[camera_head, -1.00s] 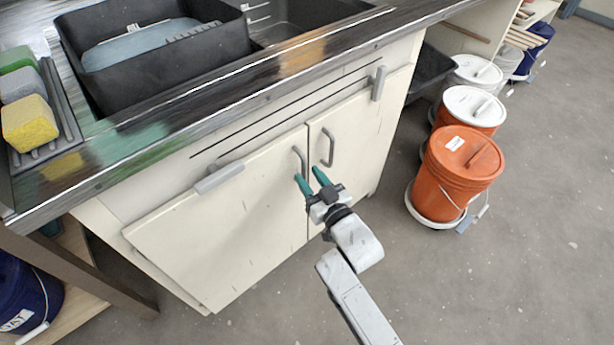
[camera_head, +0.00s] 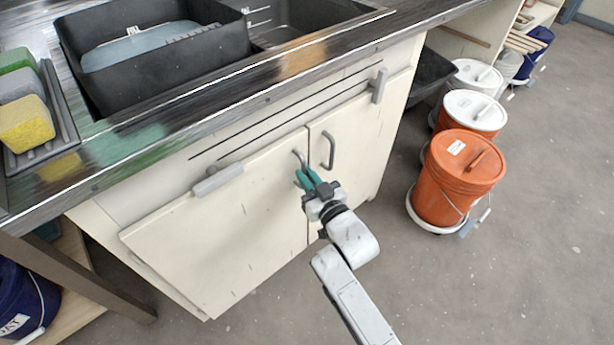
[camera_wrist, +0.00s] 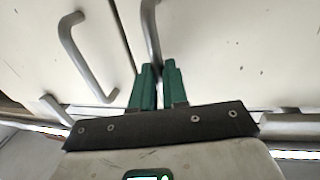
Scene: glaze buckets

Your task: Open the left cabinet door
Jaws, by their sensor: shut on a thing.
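The left cabinet door (camera_head: 225,235) is a cream panel under the sink counter. Its grey bar handle (camera_head: 298,157) stands near its right edge, beside the seam with the right door (camera_head: 355,140). The left door looks about flush with its neighbour. My gripper (camera_head: 307,179) has its green fingers shut on the left door's handle. In the wrist view the held handle (camera_wrist: 151,32) runs down between the fingertips (camera_wrist: 158,75), which hide its lower end. The right door's handle (camera_wrist: 82,55) stands apart, to the left there.
A sponge tray (camera_head: 70,120) and a black basin (camera_head: 165,75) sit on the counter. An orange bucket (camera_head: 445,190) and white-lidded buckets (camera_head: 472,108) stand on the floor at the right. The floor before the cabinet is clear.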

